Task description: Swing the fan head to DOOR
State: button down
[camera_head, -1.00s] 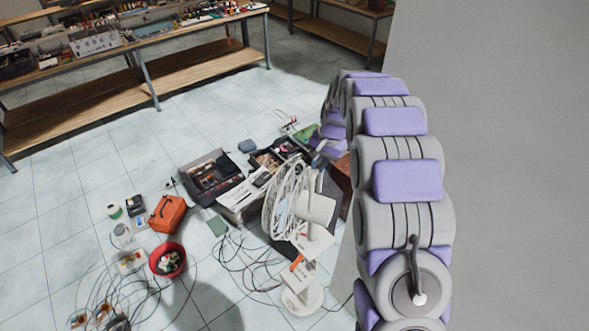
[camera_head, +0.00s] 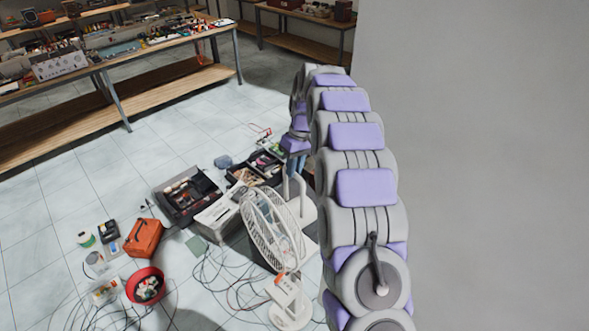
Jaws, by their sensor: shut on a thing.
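The white fan (camera_head: 291,316) stands on the floor at the lower middle, its base partly hidden by a small sign with orange on it (camera_head: 284,288). Its round wire-cage head (camera_head: 268,230) is turned obliquely, facing the lower left. A white bar (camera_head: 286,192) rises behind the head, on the right. My gripper (camera_head: 296,166) reaches down from the curled arm to the top of this white bar and is shut on it, as far as shows; the fingertips are small and partly hidden. I cannot read a DOOR mark in this view.
An open black tool case (camera_head: 187,194), a white box (camera_head: 214,219), an orange case (camera_head: 144,238) and a red bowl (camera_head: 146,286) lie left of the fan. Loose cables (camera_head: 222,279) spread before it. A grey wall (camera_head: 475,150) fills the right. Workbenches (camera_head: 110,62) stand behind.

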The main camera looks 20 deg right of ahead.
jog(key=shift+w+r+n, duration=0.15)
jog(key=shift+w+n, duration=0.05)
jog(key=shift+n, duration=1)
jog(key=shift+a, duration=0.1)
jog(key=c, duration=1.1)
grip_release()
notch_tip(320, 180, up, 17)
jog(key=w+d+p, duration=0.2)
jog(key=d+p, duration=0.1)
jog(key=p, duration=0.7)
jog(key=shift+s+a, duration=0.1)
